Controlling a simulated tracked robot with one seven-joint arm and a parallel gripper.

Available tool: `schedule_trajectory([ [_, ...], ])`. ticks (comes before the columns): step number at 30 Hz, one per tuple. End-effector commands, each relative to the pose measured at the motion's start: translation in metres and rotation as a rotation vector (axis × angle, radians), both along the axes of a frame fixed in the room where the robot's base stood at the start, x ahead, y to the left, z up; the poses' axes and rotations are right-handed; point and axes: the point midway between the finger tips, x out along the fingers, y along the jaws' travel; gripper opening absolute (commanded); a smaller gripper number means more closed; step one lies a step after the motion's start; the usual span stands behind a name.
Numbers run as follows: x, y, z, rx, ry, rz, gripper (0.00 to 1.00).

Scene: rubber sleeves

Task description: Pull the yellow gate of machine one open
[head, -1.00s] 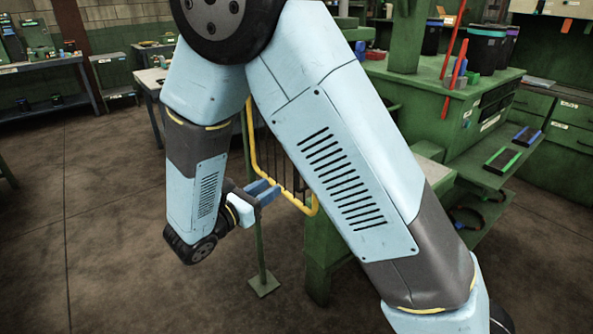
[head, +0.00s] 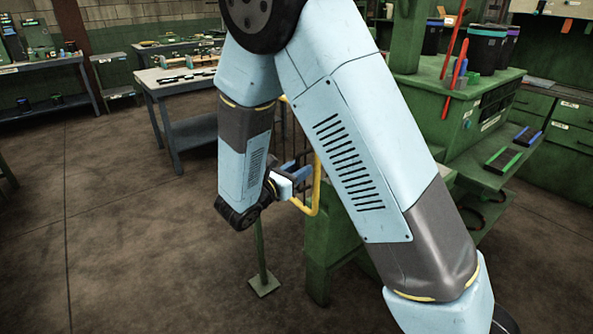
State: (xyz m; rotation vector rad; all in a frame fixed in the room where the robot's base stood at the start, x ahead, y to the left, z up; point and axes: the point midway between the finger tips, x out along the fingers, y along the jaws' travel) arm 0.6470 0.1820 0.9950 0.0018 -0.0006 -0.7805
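The yellow gate (head: 318,187) is a yellow tube frame with dark bars, beside the green machine in the head view. I see its right upright and lower corner; my arm hides much of its left part. My gripper (head: 301,171) has blue fingers that reach in among the gate's bars, near its left side. Whether the fingers grip a bar or only touch or overlap it in the view, I cannot tell. A thin green post (head: 261,255) with a square foot stands on the floor left of the gate, its top hidden by my arm.
The green machine (head: 459,108) stands at right, with red rods, dark bins and side shelves holding small trays. A workbench (head: 160,92) with small parts stands behind at left. The brown floor (head: 140,250) at left and front is clear.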

Motion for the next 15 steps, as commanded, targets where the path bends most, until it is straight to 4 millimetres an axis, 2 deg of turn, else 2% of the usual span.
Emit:
schedule_trajectory([
  [5, 0.0, 0.0, -0.0001, 0.0, 0.0, 0.0, 0.33],
  [15, -0.0002, -0.0002, -0.0001, 0.0, 0.0, -0.001, 0.01],
])
